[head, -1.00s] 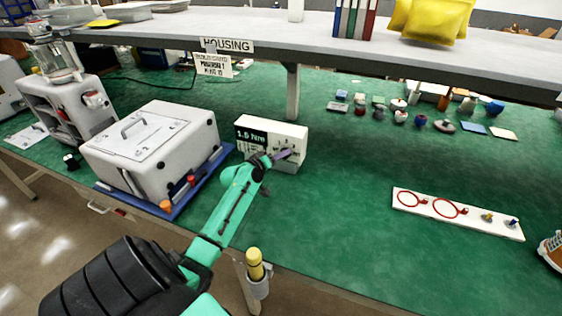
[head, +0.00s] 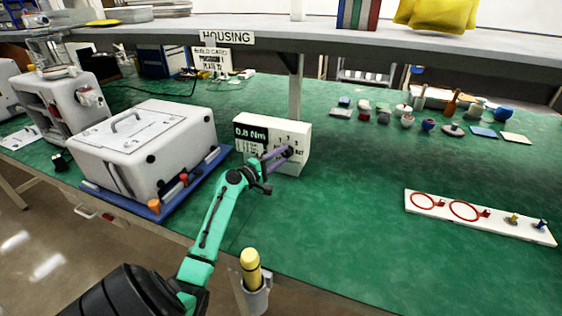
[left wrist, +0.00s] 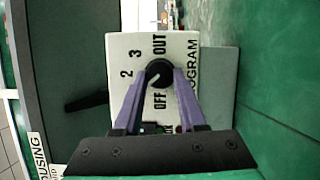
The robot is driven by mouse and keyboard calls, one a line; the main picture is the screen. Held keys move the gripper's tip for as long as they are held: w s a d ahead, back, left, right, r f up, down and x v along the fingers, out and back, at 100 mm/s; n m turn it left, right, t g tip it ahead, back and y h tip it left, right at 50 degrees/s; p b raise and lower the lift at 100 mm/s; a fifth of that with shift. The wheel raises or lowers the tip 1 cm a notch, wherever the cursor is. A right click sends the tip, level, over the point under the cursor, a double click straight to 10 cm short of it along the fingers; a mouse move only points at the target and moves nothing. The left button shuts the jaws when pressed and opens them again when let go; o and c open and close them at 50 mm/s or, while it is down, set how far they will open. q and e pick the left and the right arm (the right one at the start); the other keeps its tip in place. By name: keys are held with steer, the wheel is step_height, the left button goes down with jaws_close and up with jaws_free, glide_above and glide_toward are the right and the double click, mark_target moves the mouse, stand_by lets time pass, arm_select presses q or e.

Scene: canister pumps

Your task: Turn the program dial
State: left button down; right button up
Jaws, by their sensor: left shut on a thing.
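The program dial is a round black knob (left wrist: 159,73) on a white panel marked 2, 3, OUT, OFF and PROGRAM. In the left wrist view a pale mark on the knob points to the lower left; the label there is partly hidden by a finger. My left gripper (left wrist: 160,80) is shut on the knob, one purple finger on each side. In the head view the white box (head: 294,133) with the dial stands on the green bench, and my left gripper (head: 286,153) reaches its front right part. My right gripper is not in view.
A white housing (head: 146,150) on a blue tray (head: 205,172) stands just left of my arm. A white board with red rings (head: 480,217) lies at the right. Several small parts lie at the back. A grey shelf (head: 345,45) hangs above. The bench middle is clear.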

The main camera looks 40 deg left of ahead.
arm_select(q)
steer(key=shift+n, duration=0.4)
steer(key=shift+c, duration=2.3)
jaws_free()
steer(key=s+f+b, duration=0.1)
steer(key=s+b, duration=0.2)
steer(key=s, duration=1.1)
steer(key=shift+s+a, duration=0.25)
steer(key=shift+a, duration=0.1)
